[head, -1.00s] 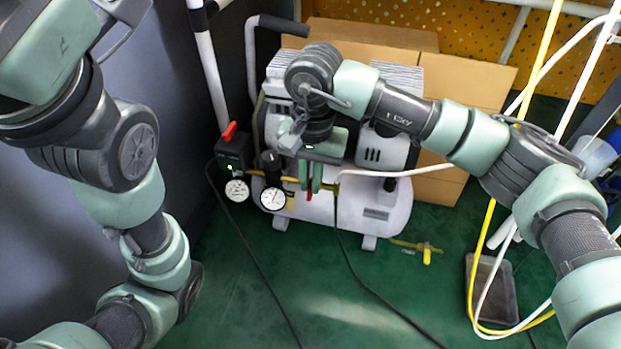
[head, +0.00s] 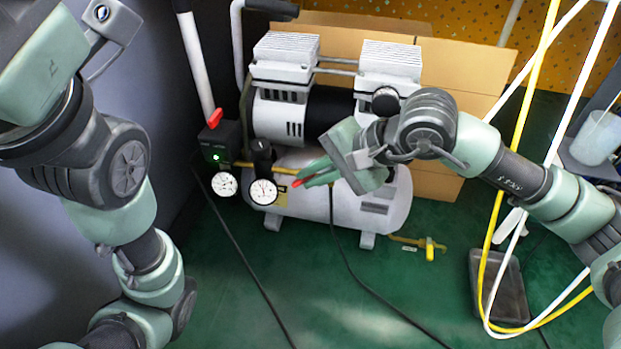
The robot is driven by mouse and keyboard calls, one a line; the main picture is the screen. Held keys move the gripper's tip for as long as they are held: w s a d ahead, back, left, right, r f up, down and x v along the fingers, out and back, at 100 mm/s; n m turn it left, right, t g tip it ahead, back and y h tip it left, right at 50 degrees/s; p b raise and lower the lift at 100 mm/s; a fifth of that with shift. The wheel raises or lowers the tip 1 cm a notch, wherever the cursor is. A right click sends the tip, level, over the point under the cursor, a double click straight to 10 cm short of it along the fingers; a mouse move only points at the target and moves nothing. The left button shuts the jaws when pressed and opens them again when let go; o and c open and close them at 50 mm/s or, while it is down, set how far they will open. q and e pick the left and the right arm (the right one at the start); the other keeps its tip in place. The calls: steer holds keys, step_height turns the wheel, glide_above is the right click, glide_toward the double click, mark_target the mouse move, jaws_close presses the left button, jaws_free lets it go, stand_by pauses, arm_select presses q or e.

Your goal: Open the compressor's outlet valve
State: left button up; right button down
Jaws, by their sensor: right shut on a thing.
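The compressor (head: 340,203) stands on the green floor, with a white tank, two ribbed heads and a dark motor. A brass outlet pipe (head: 280,168) runs along the front of its tank. The outlet valve's red lever (head: 297,183) shows a small tip at my right gripper's fingertips. My right gripper (head: 312,176) comes in from the right, its green fingers pointing left and shut on the red lever. The fingers hide most of the lever and the valve body. My left arm shows at the left, but its gripper is not in view.
A black switch box (head: 221,145) with a red knob and green light sits left of the tank, beside two gauges (head: 263,191). A yellow-handled fitting (head: 430,248) lies on the floor. Yellow and white hoses (head: 492,240) hang at the right near a dark tray (head: 500,285).

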steer(key=shift+s+d+f+m+t+y, duration=0.15)
steer(key=shift+f+m+t+y, duration=0.1)
steer(key=shift+m+t+y, duration=0.6)
steer(key=shift+s+f+m+t+y, duration=0.15)
steer(key=shift+f+m+t+y, duration=0.15)
steer(key=shift+m+t+y, duration=0.55)
steer(key=shift+s+d+f+m+t+y, duration=0.2)
steer(key=shift+m+t+y, duration=0.4)
steer(key=shift+t, duration=0.4)
steer(key=shift+a+m+t, duration=0.15)
steer(key=shift+m+t, duration=0.15)
steer(key=c, duration=1.5)
jaws_free()
steer(key=shift+w, duration=0.1)
